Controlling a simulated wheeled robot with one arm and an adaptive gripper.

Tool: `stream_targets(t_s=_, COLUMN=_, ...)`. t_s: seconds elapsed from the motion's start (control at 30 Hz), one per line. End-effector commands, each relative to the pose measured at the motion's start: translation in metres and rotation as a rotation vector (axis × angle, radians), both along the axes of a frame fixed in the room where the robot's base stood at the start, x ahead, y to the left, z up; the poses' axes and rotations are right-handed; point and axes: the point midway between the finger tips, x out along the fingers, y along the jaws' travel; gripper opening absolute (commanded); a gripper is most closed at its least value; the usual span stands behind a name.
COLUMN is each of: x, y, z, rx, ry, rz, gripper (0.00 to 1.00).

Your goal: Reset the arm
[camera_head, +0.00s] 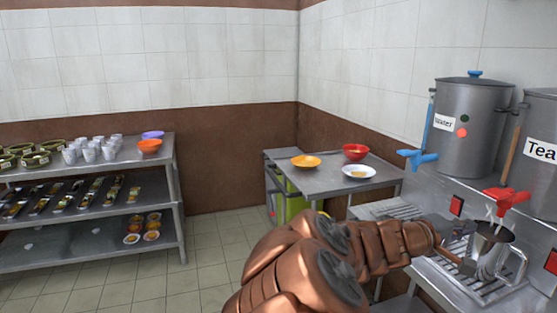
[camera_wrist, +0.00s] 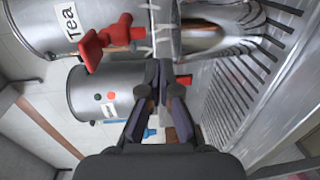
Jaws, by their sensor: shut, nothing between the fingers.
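My arm (camera_head: 330,265) reaches from the bottom of the head view toward the dispensers at the right. My gripper (camera_head: 462,264) is at the near-left side of a steaming metal mug (camera_head: 487,252). In the wrist view the fingers (camera_wrist: 166,78) are together with nothing between them. The mug (camera_wrist: 215,35) shows there beyond the fingertips, up and to the right. I cannot tell whether the fingertips touch it. The mug stands on the slotted drip tray (camera_head: 470,283) below the Tea dispenser.
The Tea dispenser (camera_head: 538,150) with its red tap (camera_head: 508,198) is above the mug. The Water dispenser (camera_head: 468,125) has a blue tap (camera_head: 418,160). A side table (camera_head: 320,180) holds bowls and a plate. Shelves (camera_head: 90,210) stand at the left. The floor between is clear.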

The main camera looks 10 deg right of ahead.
Motion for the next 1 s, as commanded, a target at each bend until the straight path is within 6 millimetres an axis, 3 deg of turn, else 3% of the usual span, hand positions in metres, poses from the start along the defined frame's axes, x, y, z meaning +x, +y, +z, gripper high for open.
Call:
stream_targets(t_s=0.37, x=-0.054, y=0.011, z=-0.054, rx=0.186, ry=-0.07, rz=-0.142, gripper=0.0)
stream_targets(t_s=0.57, x=-0.084, y=0.036, z=-0.102, rx=0.353, ry=-0.086, rz=-0.221, gripper=0.0)
stream_targets(t_s=0.67, x=-0.101, y=0.059, z=-0.135, rx=0.477, ry=-0.086, rz=-0.263, gripper=0.0)
stream_targets(t_s=0.77, x=-0.119, y=0.095, z=-0.178, rx=0.644, ry=-0.064, rz=-0.301, gripper=0.0)
stream_targets(t_s=0.9, x=-0.142, y=0.158, z=-0.229, rx=0.896, ry=-0.001, rz=-0.326, gripper=0.0)
stream_targets(t_s=1.0, x=-0.154, y=0.199, z=-0.251, rx=1.039, ry=0.052, rz=-0.326, gripper=0.0)
